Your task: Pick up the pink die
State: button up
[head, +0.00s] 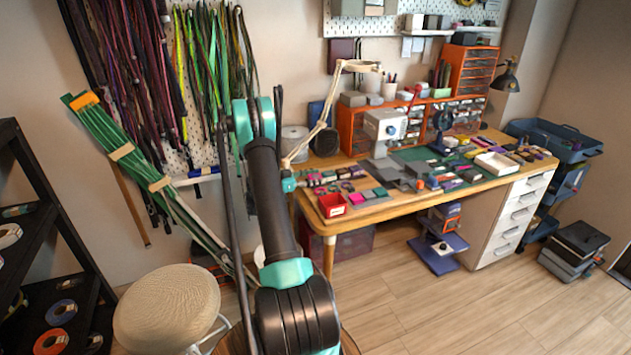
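I cannot make out the pink die for certain in the head view. Several small pink pieces lie near the front left of the wooden worktable (395,208), among them a flat pink square (356,198) beside a red tray (332,205). They are too small to tell whether one is a die. My arm rises through the middle of the view and hides part of the scene. A small teal and dark part, likely the wrist end of my arm, shows at the table's left edge. My gripper's fingers cannot be made out there.
A sewing machine (384,128), a green cutting mat (450,168) and many small items crowd the table. Orange drawer units (467,72) stand behind. A round stool (167,308) and a black rack (52,215) are at left. Floor at front right is clear.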

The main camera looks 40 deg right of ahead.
jog(key=c, duration=0.9)
jog(key=shift+r, duration=0.15)
